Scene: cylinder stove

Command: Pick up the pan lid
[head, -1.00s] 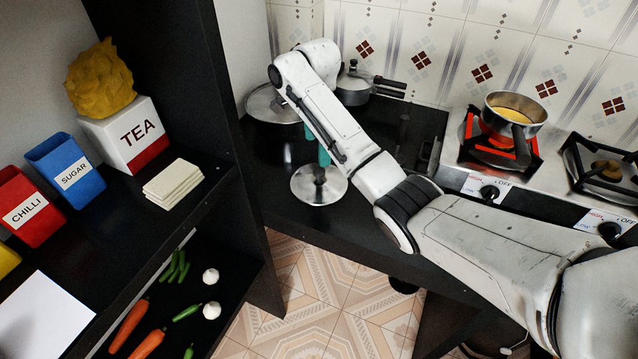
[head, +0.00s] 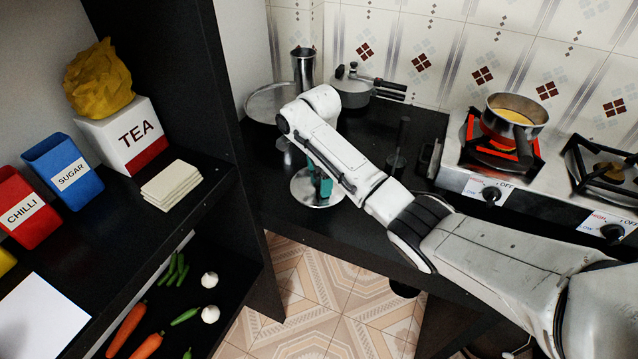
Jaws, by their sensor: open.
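The pan lid (head: 301,192) is a round silver disc lying flat on the black counter, near its front edge. Its right part and its knob are covered by my arm and fingers. My gripper (head: 320,180) points down over the lid, with its teal fingertips low, close to the lid's middle. It is open. I cannot tell whether the fingers are around the knob or touching the lid.
A large round metal plate or lid (head: 265,104), a steel cup (head: 303,70) and a pressure cooker (head: 352,88) stand behind. A dark upright object (head: 398,150) is right of my arm. A saucepan (head: 513,122) sits on the stove (head: 470,183). A black shelf (head: 222,165) flanks the left.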

